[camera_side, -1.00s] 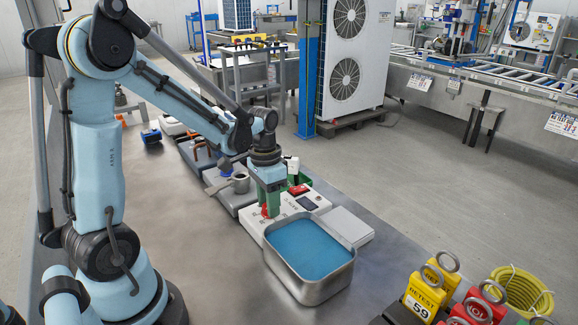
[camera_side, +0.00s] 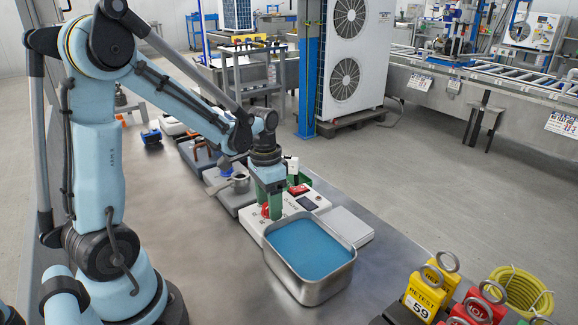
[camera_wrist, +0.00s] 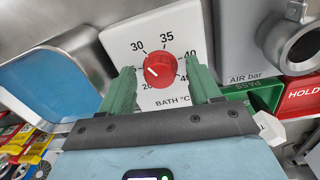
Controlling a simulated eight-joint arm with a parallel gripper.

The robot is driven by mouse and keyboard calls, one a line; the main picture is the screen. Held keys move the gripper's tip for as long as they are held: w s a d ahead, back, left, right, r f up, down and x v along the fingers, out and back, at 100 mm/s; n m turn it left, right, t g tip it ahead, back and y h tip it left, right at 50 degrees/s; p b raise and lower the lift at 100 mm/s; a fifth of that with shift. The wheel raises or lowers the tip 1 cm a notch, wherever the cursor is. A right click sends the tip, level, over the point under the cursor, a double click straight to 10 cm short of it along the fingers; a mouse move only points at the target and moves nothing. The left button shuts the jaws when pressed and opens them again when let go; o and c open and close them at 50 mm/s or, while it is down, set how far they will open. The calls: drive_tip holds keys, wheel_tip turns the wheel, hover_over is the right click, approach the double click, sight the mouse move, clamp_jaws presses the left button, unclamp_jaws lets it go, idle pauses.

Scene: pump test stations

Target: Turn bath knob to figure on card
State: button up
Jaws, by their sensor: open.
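The red bath knob (camera_wrist: 158,70) sits on the white panel marked BATH °C (camera_wrist: 175,101). Figures 20, 30, 35 and 40 show; others are partly covered by my fingers. My gripper (camera_wrist: 162,82) is open, with one green finger on each side of the knob; I cannot tell whether they touch it. In the side view my gripper (camera_side: 270,208) is down at the bath unit (camera_side: 303,204). I cannot make out a card with a bath setting.
A metal tank of blue liquid (camera_side: 311,249) stands in front of the panel. A grey AIR bar unit (camera_wrist: 238,42) is beside it. A green bin (camera_wrist: 257,95) and a red HOLD bin (camera_wrist: 301,89) are close to my right finger.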

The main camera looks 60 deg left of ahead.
drive_tip(key=shift+r, duration=0.15)
wheel_tip(320, 180, up, 12)
drive_tip(key=shift+a, duration=0.3)
idle(0.4)
drive_tip(key=s+d+f+t, duration=0.1)
drive_tip(key=d+t, duration=0.2)
drive_tip(key=d, duration=0.2)
drive_tip(key=s+d+f+n+t, duration=0.1)
drive_tip(key=s+d+f+t, duration=0.1)
drive_tip(key=d+t, duration=0.2)
drive_tip(key=shift+s+d+y, duration=0.3)
drive_tip(key=shift+d, duration=0.7)
drive_tip(key=shift+c, duration=0.4)
